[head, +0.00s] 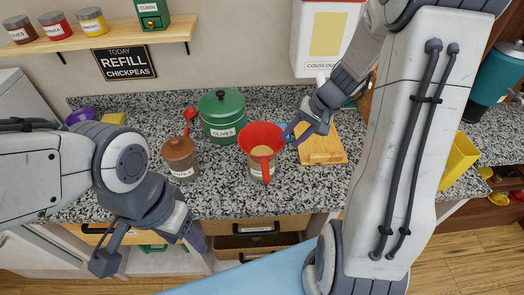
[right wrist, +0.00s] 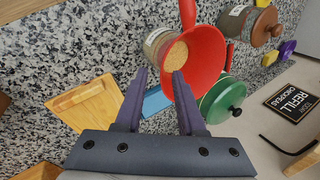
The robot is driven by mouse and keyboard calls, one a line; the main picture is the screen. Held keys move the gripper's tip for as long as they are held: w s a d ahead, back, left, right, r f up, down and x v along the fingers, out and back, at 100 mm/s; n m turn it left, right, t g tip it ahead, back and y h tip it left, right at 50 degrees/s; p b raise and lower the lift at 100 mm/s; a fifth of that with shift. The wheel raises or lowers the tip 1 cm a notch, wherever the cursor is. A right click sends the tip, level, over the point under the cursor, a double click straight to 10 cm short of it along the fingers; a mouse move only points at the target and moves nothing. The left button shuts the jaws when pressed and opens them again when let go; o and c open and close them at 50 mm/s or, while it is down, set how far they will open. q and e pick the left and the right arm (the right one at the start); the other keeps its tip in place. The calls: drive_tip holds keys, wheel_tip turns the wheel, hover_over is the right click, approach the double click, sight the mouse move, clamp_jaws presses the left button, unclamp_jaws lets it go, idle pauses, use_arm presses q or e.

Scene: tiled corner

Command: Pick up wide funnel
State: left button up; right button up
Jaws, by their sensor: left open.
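The wide funnel (head: 262,133) is red with a handle pointing toward me. It sits upright on the mouth of a labelled glass jar (head: 257,174), and tan grain shows inside it. In the right wrist view the funnel (right wrist: 207,62) is at upper centre, its handle pointing up, above the jar (right wrist: 158,42). My right gripper (head: 291,137) is open at the funnel's right side. In its wrist view the fingertips (right wrist: 159,72) are apart, with the funnel's near rim edge between them; contact cannot be told. My left gripper (head: 152,254) is open and empty, low in front of the counter.
A green OLIVES pot (head: 222,112) stands behind the funnel, and a brown-lidded jar (head: 180,158) stands to its left. A red spoon (head: 188,120) is behind that jar. A wooden board (head: 322,146) lies to the right, near a blue item (right wrist: 155,101). Bare counter shows in front.

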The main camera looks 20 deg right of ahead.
sight(280, 145)
drive_tip(key=x, duration=0.4)
drive_tip(key=p+x, duration=0.1)
drive_tip(key=x, duration=0.1)
drive_tip(key=shift+w+a+r, duration=0.2)
drive_tip(key=shift+w, duration=0.1)
clamp_jaws()
idle(1.1)
